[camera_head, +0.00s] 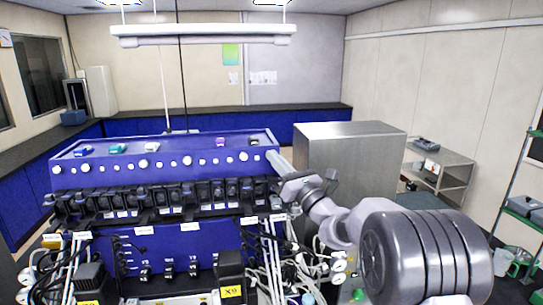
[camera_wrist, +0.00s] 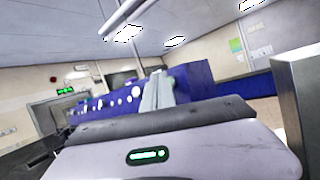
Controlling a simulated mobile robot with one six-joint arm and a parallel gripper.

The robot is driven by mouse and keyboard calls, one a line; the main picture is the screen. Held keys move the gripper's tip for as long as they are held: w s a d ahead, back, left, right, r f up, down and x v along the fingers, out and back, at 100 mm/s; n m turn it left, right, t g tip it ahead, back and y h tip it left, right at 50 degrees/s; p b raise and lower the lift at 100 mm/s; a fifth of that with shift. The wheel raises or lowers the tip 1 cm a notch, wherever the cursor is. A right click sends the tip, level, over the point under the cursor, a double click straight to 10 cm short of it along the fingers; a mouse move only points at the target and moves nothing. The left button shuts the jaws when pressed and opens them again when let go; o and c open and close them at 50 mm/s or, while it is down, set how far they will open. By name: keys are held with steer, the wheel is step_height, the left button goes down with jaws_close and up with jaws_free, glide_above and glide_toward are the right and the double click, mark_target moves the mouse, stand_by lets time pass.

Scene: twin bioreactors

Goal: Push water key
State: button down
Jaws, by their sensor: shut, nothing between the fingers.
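The bioreactor unit is a long blue cabinet (camera_head: 130,175) across the left and middle of the head view, with a row of round white knobs along its upper face. It also shows in the wrist view (camera_wrist: 197,80), tilted. I cannot tell which part is the water key; no label is readable as such. My gripper (camera_head: 272,158) is at the right end of the blue cabinet's upper part. In the wrist view my gripper (camera_wrist: 157,88) has its grey fingers together with nothing between them, pointing towards the blue cabinet. I cannot tell whether the fingertips touch it.
A row of black modules (camera_head: 150,198) runs below the knobs, with many cables (camera_head: 275,255) hanging lower down. A large steel cabinet (camera_head: 350,160) stands close behind and right of my gripper. A steel shelf (camera_head: 440,170) is farther right.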

stand_by(0.3)
steer(key=shift+s+d+r+b, duration=0.1)
steer(key=shift+s+b, duration=0.1)
steer(key=shift+s, duration=0.2)
steer(key=shift+s+d+r+b, duration=0.1)
steer(key=shift+s+b, duration=0.05)
steer(key=shift+s, duration=0.25)
steer(key=s, duration=0.1)
steer(key=s+r+b, duration=0.1)
steer(key=s, duration=0.1)
steer(key=s+d, duration=0.1)
steer(key=s, duration=0.1)
steer(key=shift+s+r+b, duration=0.25)
steer(key=shift+b, duration=0.05)
steer(key=shift+s+a, duration=0.1)
